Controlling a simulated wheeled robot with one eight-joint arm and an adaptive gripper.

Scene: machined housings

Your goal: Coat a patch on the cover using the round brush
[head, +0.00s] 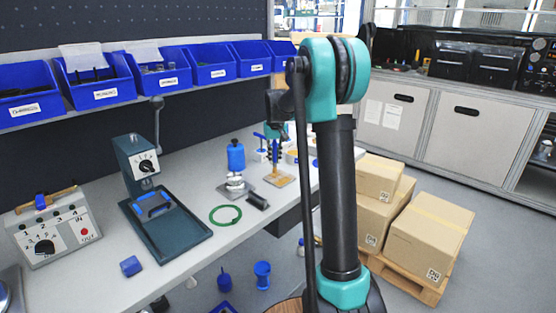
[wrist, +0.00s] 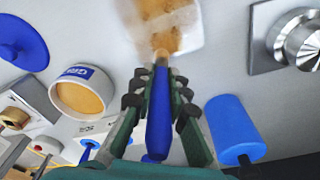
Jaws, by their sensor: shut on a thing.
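My gripper (wrist: 160,85) is shut on the blue handle of the round brush (wrist: 158,115) in the wrist view. The brush points up the picture, its tan bristle end blurred. The bristle end overlaps a pale plate with an orange-tan patch (wrist: 190,38), which seems to be the cover; I cannot tell if they touch. A white pot of tan paste (wrist: 80,97) with a blue label stands to the left, apart from the brush. In the head view, the blue brush handle (head: 276,150) shows above a small plate (head: 284,182); the arm partly hides this area.
A blue cylinder (wrist: 233,125) and a stepped metal part (wrist: 298,40) lie right of my gripper in the wrist view. The head view shows a green ring (head: 225,214), a press (head: 140,165) and a control box (head: 52,232) on the bench.

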